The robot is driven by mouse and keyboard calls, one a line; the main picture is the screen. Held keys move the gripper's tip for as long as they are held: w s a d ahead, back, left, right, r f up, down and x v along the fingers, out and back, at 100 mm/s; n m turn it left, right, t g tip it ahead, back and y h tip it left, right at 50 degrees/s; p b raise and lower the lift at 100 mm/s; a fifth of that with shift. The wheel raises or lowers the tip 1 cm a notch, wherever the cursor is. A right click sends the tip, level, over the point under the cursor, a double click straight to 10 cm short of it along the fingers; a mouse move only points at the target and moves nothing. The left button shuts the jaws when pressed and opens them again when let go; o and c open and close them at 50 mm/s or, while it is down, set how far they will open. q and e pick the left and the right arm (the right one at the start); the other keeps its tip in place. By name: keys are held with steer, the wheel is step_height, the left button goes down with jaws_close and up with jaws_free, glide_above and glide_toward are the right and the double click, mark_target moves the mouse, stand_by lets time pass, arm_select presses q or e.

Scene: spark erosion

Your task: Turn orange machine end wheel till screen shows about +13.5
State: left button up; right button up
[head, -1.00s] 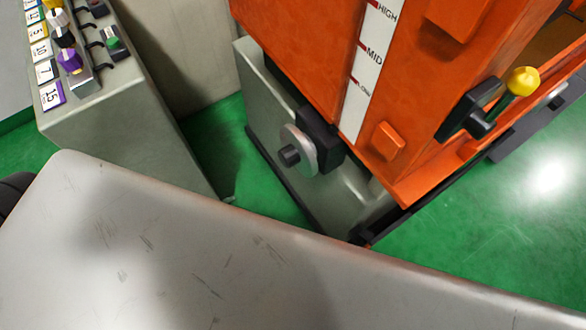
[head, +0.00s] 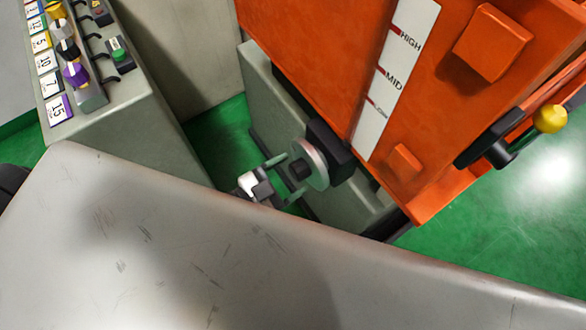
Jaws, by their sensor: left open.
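The end wheel (head: 317,163) is a silver disc with a dark hub knob (head: 299,170). It sits on a black block at the near end of the orange machine (head: 400,150). My left gripper (head: 287,176) is open just in front of the wheel, its two greenish fingers pointing at it, one above and one below the hub. I cannot tell whether the fingers touch the wheel. The rest of my left arm is hidden behind the grey surface in the foreground. My right gripper is not in view. No screen with a reading is in view.
A large grey scratched surface (head: 200,250) fills the foreground. A grey console (head: 140,130) with coloured knobs and number labels stands at the left. A yellow-knobbed lever (head: 550,118) sticks out at the machine's right. Green floor (head: 228,128) shows between console and machine.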

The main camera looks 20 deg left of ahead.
arm_select(q)
steer(key=shift+w+d, duration=0.4)
steer(key=shift+w, duration=0.15)
steer(key=c, duration=0.9)
steer(key=shift+r+n+p, duration=0.1)
steer(key=shift+n+p, duration=0.4)
steer(key=shift+n, duration=0.1)
steer(key=shift+c, duration=0.2)
steer(key=o, duration=0.9)
steer(key=shift+o, duration=0.2)
